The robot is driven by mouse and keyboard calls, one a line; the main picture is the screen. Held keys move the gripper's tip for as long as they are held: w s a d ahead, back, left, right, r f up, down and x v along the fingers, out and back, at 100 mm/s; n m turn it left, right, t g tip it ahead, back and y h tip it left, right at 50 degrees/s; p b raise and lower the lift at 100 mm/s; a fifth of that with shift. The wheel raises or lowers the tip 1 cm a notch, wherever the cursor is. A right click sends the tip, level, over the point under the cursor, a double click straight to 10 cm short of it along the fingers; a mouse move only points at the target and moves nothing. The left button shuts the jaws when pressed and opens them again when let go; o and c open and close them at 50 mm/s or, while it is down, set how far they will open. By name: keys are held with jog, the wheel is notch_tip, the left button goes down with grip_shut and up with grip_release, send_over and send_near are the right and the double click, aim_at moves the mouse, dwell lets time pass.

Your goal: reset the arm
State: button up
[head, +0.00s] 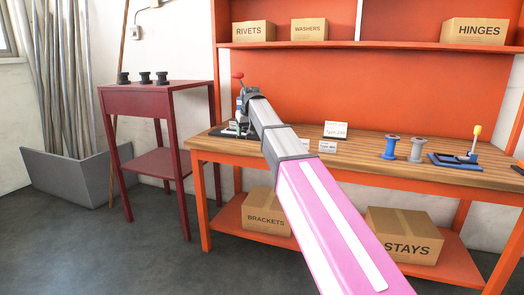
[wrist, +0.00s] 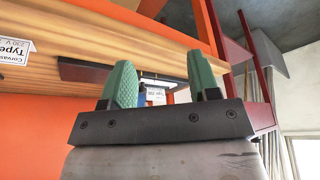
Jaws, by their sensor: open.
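My arm, pink and grey, reaches forward over the left end of the wooden workbench (head: 370,148). In the wrist view my gripper (wrist: 162,80) has its two green ridged fingers spread apart with nothing clasped between them. A dark flat base (wrist: 85,71) and a small white label card (wrist: 156,96) show beyond the fingers. In the head view the gripper's fingertips are hard to make out beside a small device with a red knob (head: 238,76) at the bench's left end. I cannot tell whether they touch it.
A blue spool (head: 390,148), a grey spool (head: 416,150) and a blue stand with a yellow-tipped lever (head: 455,160) are on the bench's right. White cards (head: 335,130) stand mid-bench. A maroon side table (head: 155,95) holds three black spools. Boxes sit on the upper and lower shelves.

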jog(key=s+d+f+m+g, duration=0.1)
jog(key=s+d+f, duration=0.55)
jog(key=f, duration=0.45)
jog(key=s+d+f+m+g+h, duration=0.1)
jog(key=s+d+f, duration=0.55)
jog(key=f, duration=0.45)
jog(key=s+d+f+m+g, duration=0.1)
jog(key=s+d+f, duration=0.55)
jog(key=f, duration=0.45)
jog(key=s+d+f+m, duration=0.1)
jog(key=s+d+f, duration=0.2)
jog(key=s, duration=0.3)
jog(key=s+d+f+g, duration=0.1)
jog(key=s+d+f, duration=0.2)
jog(key=s+f, duration=0.3)
jog(key=shift+s+d+f+m+h, duration=0.15)
jog(key=shift+d+f+m+h, duration=0.15)
jog(key=shift+d+m+h, duration=0.1)
